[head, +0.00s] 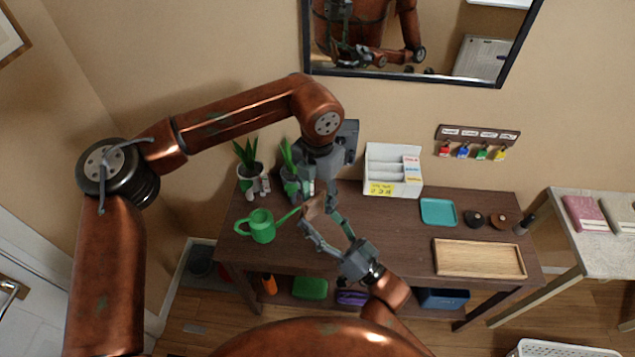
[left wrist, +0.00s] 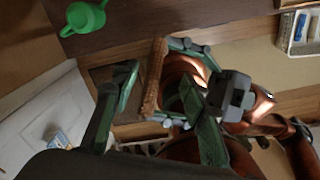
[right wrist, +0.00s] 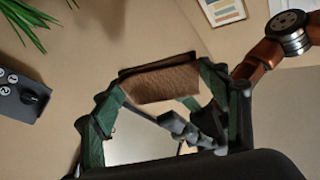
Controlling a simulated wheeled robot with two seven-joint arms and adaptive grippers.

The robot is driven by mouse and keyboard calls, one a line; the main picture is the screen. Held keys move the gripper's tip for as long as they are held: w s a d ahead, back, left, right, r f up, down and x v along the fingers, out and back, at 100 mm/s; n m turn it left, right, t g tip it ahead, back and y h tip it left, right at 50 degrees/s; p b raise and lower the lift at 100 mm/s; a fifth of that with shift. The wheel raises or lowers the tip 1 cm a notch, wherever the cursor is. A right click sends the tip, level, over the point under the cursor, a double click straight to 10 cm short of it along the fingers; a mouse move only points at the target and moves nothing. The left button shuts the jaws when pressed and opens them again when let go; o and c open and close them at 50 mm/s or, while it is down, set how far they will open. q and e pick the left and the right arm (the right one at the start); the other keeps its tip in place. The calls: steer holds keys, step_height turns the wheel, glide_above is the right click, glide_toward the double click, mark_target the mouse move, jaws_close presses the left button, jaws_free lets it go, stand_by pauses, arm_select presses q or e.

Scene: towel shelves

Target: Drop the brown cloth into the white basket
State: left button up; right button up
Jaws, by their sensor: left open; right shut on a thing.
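The brown cloth (head: 312,207) is a small folded piece held above the left part of the dark table. My right gripper (head: 320,214) is shut on it; the right wrist view shows the cloth (right wrist: 160,82) between the two green fingertips. My left gripper (head: 329,193) is open close by, above the table's back edge. In the left wrist view the cloth (left wrist: 153,75) stands edge-on between the left fingers; I cannot tell whether they touch it. The white basket (head: 560,348) is on the floor at the bottom right, partly cut off by the frame.
The dark table (head: 390,240) bears a green watering can (head: 261,226), potted plants, a white organizer (head: 393,170), a teal tray (head: 438,211) and a wooden tray (head: 478,258). A pale side table (head: 607,240) with folded cloths stands right. Floor between the tables and basket looks clear.

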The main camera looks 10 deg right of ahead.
arm_select(q)
steer(key=shift+f, duration=1.1)
steer(key=shift+c, duration=0.3)
steer(key=shift+d, duration=0.1)
jaws_close()
arm_select(e)
steer(key=o, duration=0.9)
steer(key=shift+o, duration=0.2)
